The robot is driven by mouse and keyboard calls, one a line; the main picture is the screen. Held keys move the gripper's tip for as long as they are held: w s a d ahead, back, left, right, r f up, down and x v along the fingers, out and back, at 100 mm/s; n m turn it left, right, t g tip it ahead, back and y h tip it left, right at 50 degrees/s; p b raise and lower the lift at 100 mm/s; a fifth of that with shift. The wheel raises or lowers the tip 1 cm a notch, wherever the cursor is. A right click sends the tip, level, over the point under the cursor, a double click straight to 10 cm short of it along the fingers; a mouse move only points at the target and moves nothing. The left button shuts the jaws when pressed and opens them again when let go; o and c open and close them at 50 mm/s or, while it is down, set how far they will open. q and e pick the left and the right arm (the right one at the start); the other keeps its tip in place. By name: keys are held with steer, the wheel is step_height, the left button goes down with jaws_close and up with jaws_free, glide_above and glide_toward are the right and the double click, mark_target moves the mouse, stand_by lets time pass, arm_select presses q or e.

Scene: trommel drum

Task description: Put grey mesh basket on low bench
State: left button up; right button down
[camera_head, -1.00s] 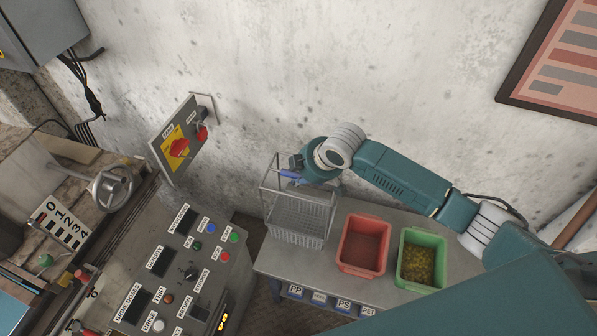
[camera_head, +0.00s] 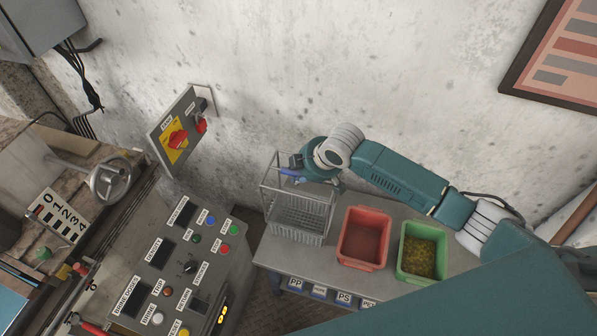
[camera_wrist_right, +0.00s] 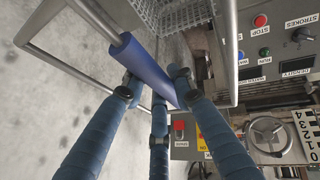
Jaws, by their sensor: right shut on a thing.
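The grey mesh basket (camera_head: 300,222) is upright at the left end of the low bench (camera_head: 400,208), left of the red bin. Whether its base touches the bench top or hangs just above it, I cannot tell. My right gripper (camera_head: 293,175) is at the top of the basket's wire frame, shut on its blue handle sleeve. In the right wrist view the fingers (camera_wrist_right: 158,92) close around the blue sleeve (camera_wrist_right: 146,68), and part of the mesh (camera_wrist_right: 178,14) shows at the top. My left gripper is not in view.
A red bin (camera_head: 347,250) and a green bin (camera_head: 408,262) with yellowish bits stand on the bench right of the basket. A control panel (camera_head: 205,262) stands close on the left. A wall switch box (camera_head: 165,160) and the wall are behind.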

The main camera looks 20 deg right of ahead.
steer(key=shift+f, duration=0.15)
steer(key=c, duration=1.3)
jaws_free()
steer(key=shift+c, duration=0.2)
steer(key=shift+f, duration=0.1)
steer(key=w+a+r+p+v, duration=0.1)
steer(key=w+p+v, duration=0.1)
steer(key=p+v, duration=0.4)
steer(key=w+a+r+p+v, duration=0.1)
steer(key=p+v, duration=0.5)
steer(key=v, duration=0.8)
steer(key=shift+w+r, duration=0.3)
steer(key=shift+r, duration=0.3)
steer(key=shift+d, duration=0.15)
